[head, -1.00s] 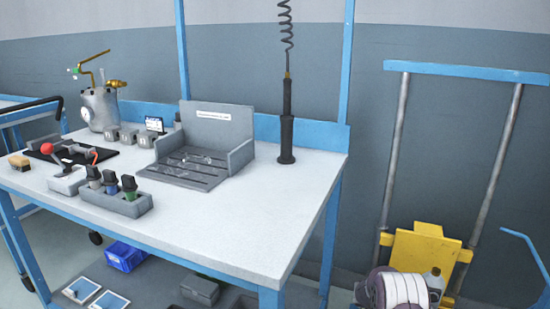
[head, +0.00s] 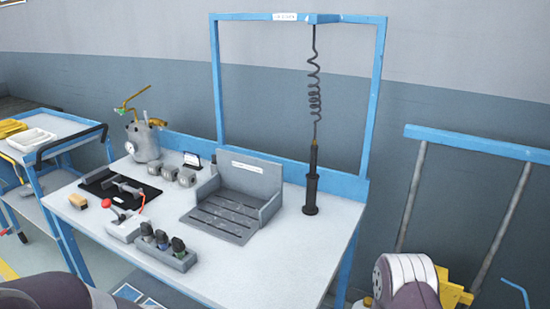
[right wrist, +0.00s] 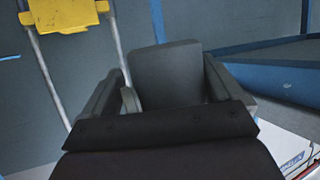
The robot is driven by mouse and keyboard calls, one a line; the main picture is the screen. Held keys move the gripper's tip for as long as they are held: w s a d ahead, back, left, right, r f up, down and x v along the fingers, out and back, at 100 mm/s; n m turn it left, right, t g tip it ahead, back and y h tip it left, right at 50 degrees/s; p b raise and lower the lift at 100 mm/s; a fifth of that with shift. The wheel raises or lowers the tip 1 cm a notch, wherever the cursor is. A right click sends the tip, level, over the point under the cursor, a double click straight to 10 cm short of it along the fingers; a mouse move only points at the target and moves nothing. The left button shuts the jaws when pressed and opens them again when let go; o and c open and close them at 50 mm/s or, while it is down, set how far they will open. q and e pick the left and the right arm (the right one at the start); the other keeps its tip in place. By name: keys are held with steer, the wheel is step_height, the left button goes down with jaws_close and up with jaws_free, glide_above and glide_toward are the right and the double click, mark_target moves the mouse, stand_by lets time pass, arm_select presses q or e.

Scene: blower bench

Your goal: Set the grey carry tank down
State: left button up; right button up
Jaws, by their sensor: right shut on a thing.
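The grey carry tank (right wrist: 165,85) shows in the right wrist view as a plain dark grey block. My right gripper (right wrist: 165,68) is shut on it, with a finger on each side. The tank's lower part is hidden behind the gripper body. In the head view my right arm is at the lower right, and neither its gripper nor the held tank can be made out there. A different grey vessel with brass fittings (head: 145,143) stands on the bench. My left gripper is outside both views; only part of my left arm shows at the lower left.
The white bench top (head: 285,262) is bare at its front right. A yellow and blue hand truck (right wrist: 62,15) stands right of the bench. A blue cart (head: 60,140) is at left.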

mark_target(366, 303)
arm_select(q)
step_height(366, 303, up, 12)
steer(key=p, duration=0.9)
arm_select(e)
steer(key=s+a+r+y, duration=0.1)
steer(key=a+r, duration=0.1)
steer(key=r, duration=0.4)
steer(key=s+a+r+n, duration=0.1)
steer(key=s+a+r, duration=0.1)
steer(key=r, duration=0.4)
steer(key=shift+s+a+r+n+y, duration=0.15)
steer(key=shift+s+r+n+y, duration=0.15)
steer(key=shift+r+y, duration=0.1)
steer(key=shift+f, duration=0.1)
